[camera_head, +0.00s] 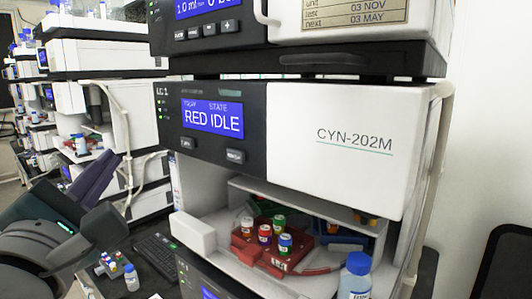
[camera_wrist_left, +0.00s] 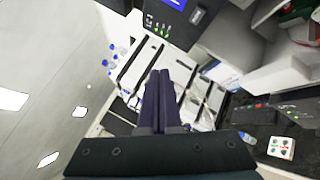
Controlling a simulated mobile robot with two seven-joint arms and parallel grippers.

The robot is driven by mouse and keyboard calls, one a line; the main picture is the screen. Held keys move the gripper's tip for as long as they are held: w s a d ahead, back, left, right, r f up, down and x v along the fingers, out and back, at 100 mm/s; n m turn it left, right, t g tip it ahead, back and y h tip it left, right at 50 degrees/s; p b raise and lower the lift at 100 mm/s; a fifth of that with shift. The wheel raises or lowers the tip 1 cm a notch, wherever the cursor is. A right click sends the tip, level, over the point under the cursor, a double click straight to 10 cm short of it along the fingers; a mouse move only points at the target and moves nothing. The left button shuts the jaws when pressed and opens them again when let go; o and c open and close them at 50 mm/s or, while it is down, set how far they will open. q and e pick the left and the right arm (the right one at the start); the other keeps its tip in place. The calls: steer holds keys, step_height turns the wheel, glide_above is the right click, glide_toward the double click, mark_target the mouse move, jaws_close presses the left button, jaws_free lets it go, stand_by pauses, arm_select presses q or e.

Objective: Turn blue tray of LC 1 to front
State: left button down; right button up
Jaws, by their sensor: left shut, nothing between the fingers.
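The LC 1 instrument (camera_head: 240,118) fills the middle of the head view, its display reading "RED IDLE". In its open lower bay a red tray (camera_head: 247,252) with several capped vials faces the front. A bluish edge (camera_head: 345,240) shows behind it at the right, perhaps the blue tray; most of it is hidden under the housing. My left gripper (camera_head: 110,163) is at the left of the head view, outside the bay and well apart from the trays. Its dark fingers lie together, empty, in the left wrist view (camera_wrist_left: 159,75). My right gripper is not in view.
A white bottle with a blue cap (camera_head: 356,276) stands at the bay's right front. A black keyboard (camera_head: 158,252) and small vials (camera_head: 110,265) lie on the bench at left. More instrument stacks (camera_head: 100,60) stand behind my left gripper. A cream tube (camera_head: 432,170) runs down the right side.

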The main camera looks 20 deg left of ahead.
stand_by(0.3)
arm_select(q)
steer(key=b, duration=0.1)
glide_toward(180, 137)
steer(key=shift+s+a+x, duration=0.1)
steer(key=shift+a+x, duration=0.05)
steer(key=shift+x, duration=0.7)
steer(key=shift+s+a+x, duration=0.1)
steer(key=shift+a+x, duration=0.05)
steer(key=shift+x, duration=0.65)
steer(key=shift+a+x, duration=0.2)
steer(key=shift+x, duration=0.65)
steer(key=shift+r, duration=0.1)
steer(key=shift+w+d+b, duration=0.1)
steer(key=shift+w+b, duration=0.25)
steer(key=shift+w+d, duration=0.2)
steer(key=shift+w, duration=0.2)
stand_by(0.5)
steer(key=shift+s, duration=0.1)
steer(key=shift+s+a, duration=0.35)
steer(key=shift+s, duration=0.35)
steer(key=shift+s, duration=0.1)
